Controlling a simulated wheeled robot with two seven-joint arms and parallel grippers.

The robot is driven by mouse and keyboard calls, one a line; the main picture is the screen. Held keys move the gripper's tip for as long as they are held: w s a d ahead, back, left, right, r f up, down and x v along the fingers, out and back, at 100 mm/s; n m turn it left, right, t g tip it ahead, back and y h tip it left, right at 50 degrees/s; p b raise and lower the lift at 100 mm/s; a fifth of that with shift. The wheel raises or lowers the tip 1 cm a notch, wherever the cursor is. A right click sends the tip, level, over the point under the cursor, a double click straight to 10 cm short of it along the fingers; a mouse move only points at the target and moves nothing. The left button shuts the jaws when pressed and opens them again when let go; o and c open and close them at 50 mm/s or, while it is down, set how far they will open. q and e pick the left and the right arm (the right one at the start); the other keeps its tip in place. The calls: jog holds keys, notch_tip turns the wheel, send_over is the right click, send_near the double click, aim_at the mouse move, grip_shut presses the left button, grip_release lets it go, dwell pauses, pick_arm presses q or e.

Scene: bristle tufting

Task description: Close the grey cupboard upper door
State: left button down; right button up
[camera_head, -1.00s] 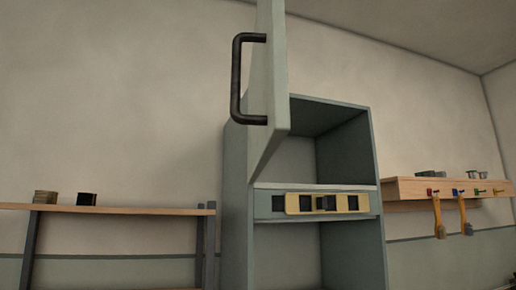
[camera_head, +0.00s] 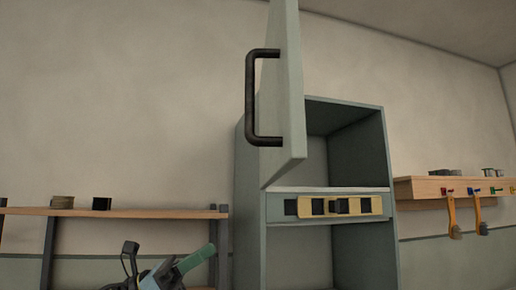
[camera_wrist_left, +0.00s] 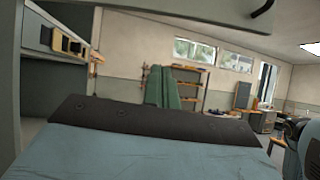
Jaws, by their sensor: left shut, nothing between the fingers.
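The grey cupboard (camera_head: 249,205) stands in the middle of the head view. Its upper door (camera_head: 293,90) is wide open and juts out towards me, showing the upper compartment behind it. The door's dark bar handle (camera_head: 250,98) is on its left face; the door's top is cut off by the frame. My left gripper (camera_head: 206,250) is low in the head view, left of the cupboard, below the door and apart from the handle. Its green fingers, also in the left wrist view (camera_wrist_left: 171,88), are shut and empty. A dark handle end (camera_wrist_left: 263,9) shows at that view's top. My right gripper is not in view.
A wooden shelf (camera_head: 140,211) with small tins stands left of the cupboard, behind my left gripper. A wall rack (camera_head: 430,187) with hanging brushes is on the right. A drawer-like panel (camera_head: 335,206) crosses the cupboard below the upper compartment. Space left of the door handle is clear.

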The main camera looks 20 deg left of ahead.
pick_arm(q)
jog(key=s+d+r+m+g+y, duration=0.25)
jog(key=s+r+m+g, duration=0.35)
jog(key=s+r+m, duration=0.65)
jog(key=m+t+y+p, duration=0.1)
jog(key=m+t+y, duration=0.15)
jog(key=m, duration=0.25)
send_near(284, 160)
jog(key=p+x, duration=0.1)
jog(key=x, duration=0.1)
jog(key=p+x, duration=0.1)
jog(key=p, duration=0.1)
jog(key=p+x, duration=0.1)
jog(key=x, duration=0.1)
jog(key=shift+w+d+r, duration=0.25)
jog(key=shift+d+r, duration=0.05)
jog(key=shift+w+d+f, duration=0.15)
jog(key=shift+w+d, duration=0.05)
jog(key=shift+d, duration=0.3)
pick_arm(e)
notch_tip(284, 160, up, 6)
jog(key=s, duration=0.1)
